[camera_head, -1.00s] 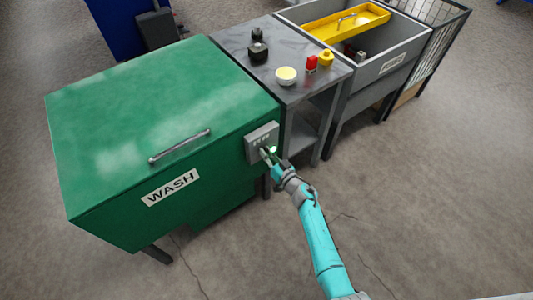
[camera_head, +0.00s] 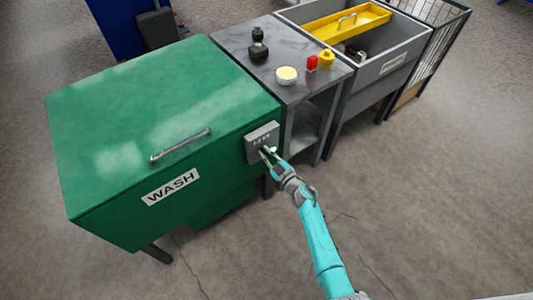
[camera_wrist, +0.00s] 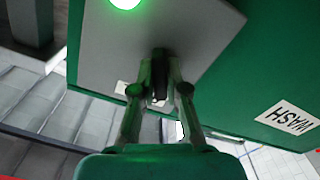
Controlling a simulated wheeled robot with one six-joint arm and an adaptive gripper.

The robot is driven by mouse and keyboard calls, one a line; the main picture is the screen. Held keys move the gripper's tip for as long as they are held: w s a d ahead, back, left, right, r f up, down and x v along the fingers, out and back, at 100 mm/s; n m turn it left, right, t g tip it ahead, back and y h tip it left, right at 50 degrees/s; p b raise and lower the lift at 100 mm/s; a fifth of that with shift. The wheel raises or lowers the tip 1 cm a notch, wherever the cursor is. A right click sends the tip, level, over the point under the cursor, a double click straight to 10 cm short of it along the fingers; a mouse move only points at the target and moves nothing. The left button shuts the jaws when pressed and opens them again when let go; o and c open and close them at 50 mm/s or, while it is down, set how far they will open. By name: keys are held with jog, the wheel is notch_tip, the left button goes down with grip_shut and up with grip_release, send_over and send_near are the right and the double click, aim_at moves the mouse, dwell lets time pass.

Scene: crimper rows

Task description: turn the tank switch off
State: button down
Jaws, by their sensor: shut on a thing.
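The green wash tank (camera_head: 150,120) has a grey switch box (camera_head: 258,135) on its right front side. In the wrist view the grey box face (camera_wrist: 195,35) fills the upper middle, with a lit green lamp (camera_wrist: 125,3) at the top edge. My gripper (camera_head: 268,154) is at the lower part of the box. In the wrist view my gripper (camera_wrist: 160,90) is shut on a dark switch lever (camera_wrist: 159,62) that stands out from the box. The fingers partly hide the lever, and its exact position is hard to tell.
A WASH label (camera_head: 171,187) and a lid handle (camera_head: 180,145) are on the tank. A grey table (camera_head: 245,38) with several small items stands to its right, then a grey basin (camera_head: 385,67) with a yellow tray (camera_head: 345,20). The floor in front is clear.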

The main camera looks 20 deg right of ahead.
jog(key=shift+n, duration=0.3)
jog(key=c, duration=1.2)
grip_release()
jog(key=shift+s, duration=0.1)
jog(key=v, duration=1.2)
